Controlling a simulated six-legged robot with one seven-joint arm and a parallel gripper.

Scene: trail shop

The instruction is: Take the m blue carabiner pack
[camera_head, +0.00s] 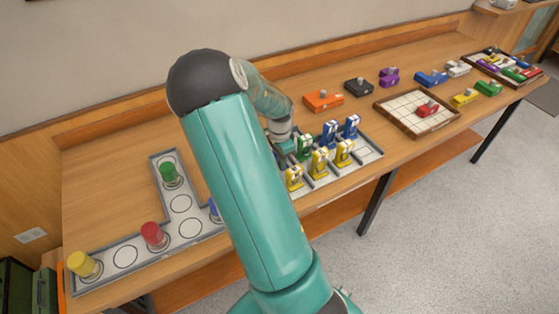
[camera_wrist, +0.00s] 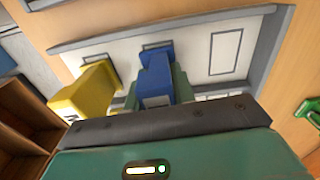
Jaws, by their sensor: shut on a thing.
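A blue carabiner pack (camera_wrist: 157,75) stands at the centre of the wrist view, against a white outlined cell of the tray (camera_wrist: 262,45). My gripper is shut on it; green parts show on either side of the pack, and my dark and teal gripper body covers its near end. I cannot read a size mark. In the head view my gripper (camera_head: 285,147) is low at the left end of the pack tray, and my arm hides what it holds. Two other blue packs (camera_head: 330,132) (camera_head: 351,127) stand upright in the tray's back row.
A green pack (camera_head: 304,147) stands close beside my gripper. Several yellow packs (camera_head: 319,162) fill the front row; one yellow pack (camera_wrist: 85,90) is left of the blue one in the wrist view. An L-shaped tray (camera_head: 110,257) with coloured cylinders lies left.

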